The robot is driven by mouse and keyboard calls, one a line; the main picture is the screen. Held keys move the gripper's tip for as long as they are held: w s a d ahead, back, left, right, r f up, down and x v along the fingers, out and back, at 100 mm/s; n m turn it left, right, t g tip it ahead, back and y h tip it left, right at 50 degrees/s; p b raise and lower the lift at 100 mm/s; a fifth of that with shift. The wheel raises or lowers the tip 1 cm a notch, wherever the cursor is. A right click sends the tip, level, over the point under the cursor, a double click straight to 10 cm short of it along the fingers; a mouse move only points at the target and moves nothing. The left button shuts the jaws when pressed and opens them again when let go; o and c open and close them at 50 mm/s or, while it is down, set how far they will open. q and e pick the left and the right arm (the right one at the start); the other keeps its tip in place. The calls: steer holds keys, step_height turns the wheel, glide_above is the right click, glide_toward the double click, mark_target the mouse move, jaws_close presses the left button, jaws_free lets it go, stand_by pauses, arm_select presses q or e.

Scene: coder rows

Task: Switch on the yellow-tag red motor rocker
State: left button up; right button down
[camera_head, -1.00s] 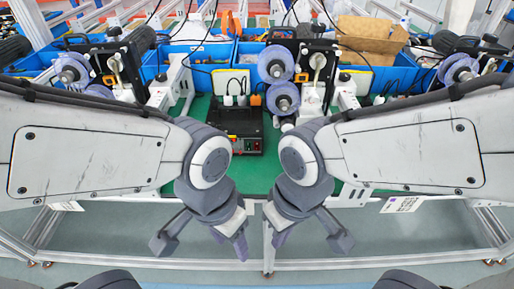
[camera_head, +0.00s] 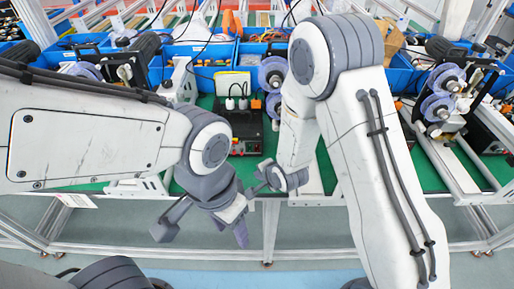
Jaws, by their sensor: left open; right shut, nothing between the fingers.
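A black control box (camera_head: 246,128) sits on the green bench mat, with small red and orange controls on its front panel (camera_head: 245,147). The rockers and any yellow tag on them are too small to tell apart. My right arm is raised and covers the area just right of the box. My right gripper (camera_head: 258,184) is shut and empty, just below and in front of the panel, apart from it. My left gripper (camera_head: 203,232) is open and empty, lower left, in front of the bench edge.
Blue bins (camera_head: 205,52) line the back. Green mat (camera_head: 205,103) shows bare left of the box.

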mark_target(257, 148)
steer(key=shift+w+f, duration=0.15)
steer(key=shift+w, duration=0.05)
stand_by(0.3)
steer(key=shift+w+f, duration=0.25)
steer(key=shift+w, duration=1.2)
steer(key=shift+w+f, duration=0.2)
steer(key=shift+w, duration=1.2)
steer(key=shift+w+f, duration=0.25)
steer(key=shift+w, duration=1.2)
steer(key=shift+w, duration=0.4)
steer(key=shift+w+f, duration=0.1)
steer(key=shift+w, duration=0.25)
steer(key=shift+s, duration=0.75)
